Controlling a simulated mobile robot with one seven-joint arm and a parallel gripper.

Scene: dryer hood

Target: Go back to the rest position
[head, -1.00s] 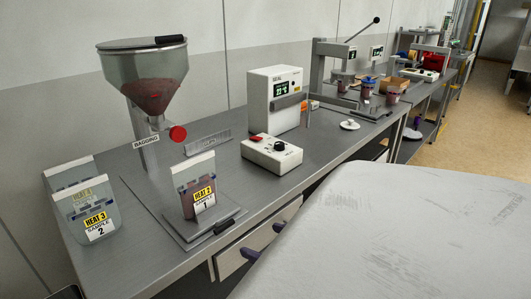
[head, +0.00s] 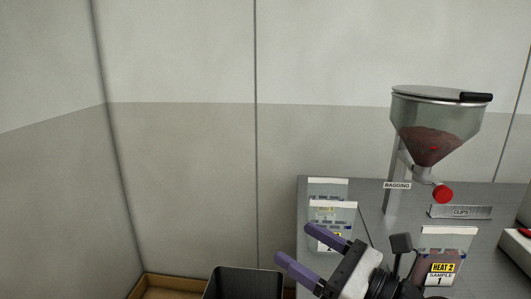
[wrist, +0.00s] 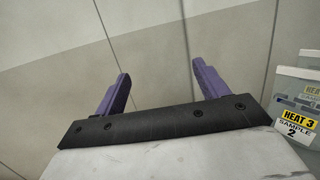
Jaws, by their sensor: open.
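My gripper (head: 296,246) is in the lower middle of the head view, with two purple fingers spread apart and nothing between them. It also shows in the wrist view (wrist: 160,92), open and empty, facing the bare wall panels. In the head view the fingers overlap the front of the bag on the left end of the bench and hide part of it; I cannot tell the gap between them. In the wrist view the HEAT 3 SAMPLE 2 bag (wrist: 296,120) stands to the right, clear of the fingers.
The steel bench (head: 372,190) carries the bagging hopper (head: 437,130), the HEAT 2 SAMPLE 1 bag (head: 442,256) and a CLIPS holder (head: 460,212). A dark bin (head: 243,280) and a brown tray (head: 165,287) sit low at left. The wall is close behind.

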